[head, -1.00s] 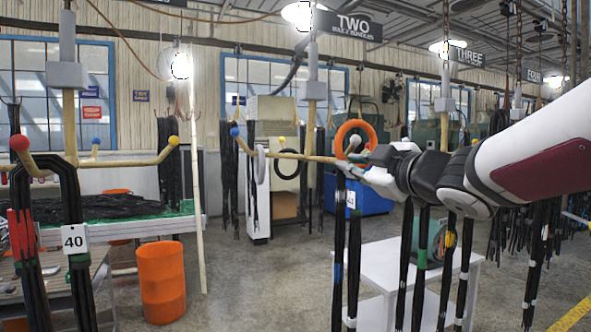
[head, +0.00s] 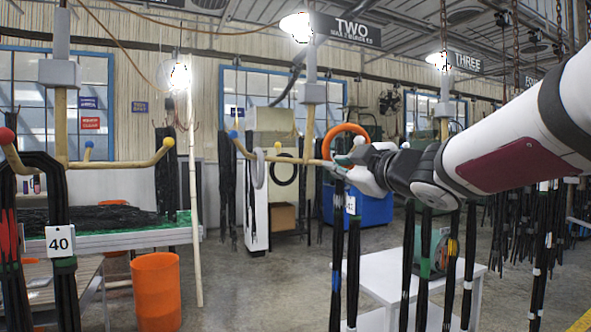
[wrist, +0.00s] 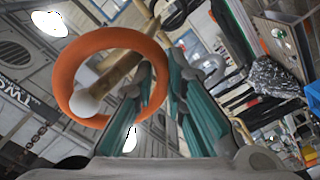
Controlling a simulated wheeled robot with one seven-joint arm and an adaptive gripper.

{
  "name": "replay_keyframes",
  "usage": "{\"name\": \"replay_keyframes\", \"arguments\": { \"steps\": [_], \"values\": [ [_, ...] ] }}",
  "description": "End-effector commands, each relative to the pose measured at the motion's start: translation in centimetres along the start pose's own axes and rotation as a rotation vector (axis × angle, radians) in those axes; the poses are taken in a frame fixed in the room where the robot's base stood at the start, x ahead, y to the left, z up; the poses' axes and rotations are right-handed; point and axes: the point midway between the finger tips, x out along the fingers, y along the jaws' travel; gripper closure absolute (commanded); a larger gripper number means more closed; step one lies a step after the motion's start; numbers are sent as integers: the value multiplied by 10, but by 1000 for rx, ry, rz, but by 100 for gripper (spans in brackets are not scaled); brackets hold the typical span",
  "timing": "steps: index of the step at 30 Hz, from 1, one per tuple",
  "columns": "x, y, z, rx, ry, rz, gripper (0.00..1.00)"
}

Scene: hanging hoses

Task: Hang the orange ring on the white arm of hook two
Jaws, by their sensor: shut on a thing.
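My gripper (head: 350,170) is shut on the orange ring (head: 347,132) at its lower edge, beside the front end of hook two's right-hand arm (head: 308,160). In the wrist view, the orange ring (wrist: 64,72) stands up, with its right side between my gripper's fingers (wrist: 162,85). The arm's white ball tip (wrist: 84,102) shows inside the ring's opening, and the wooden arm slants up and right across the ring's upper right. I cannot tell for sure whether the arm passes through the ring. In the head view, my gripper hides part of the ring's lower side.
A grey ring (head: 257,168) and a black ring (head: 285,169) hang at hook two. Hook one's yellow-tipped arm (head: 120,164) is left. An orange bin (head: 156,290) stands on the floor.

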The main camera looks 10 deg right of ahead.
Motion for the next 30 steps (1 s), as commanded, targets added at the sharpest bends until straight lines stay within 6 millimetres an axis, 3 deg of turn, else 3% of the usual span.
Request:
{"name": "replay_keyframes", "arguments": {
  "steps": [9, 30],
  "values": [
    [17, -25, 16, 1, -2, -20, 100],
    [25, -45, 38, 1, -5, -11, 100]
  ]
}}
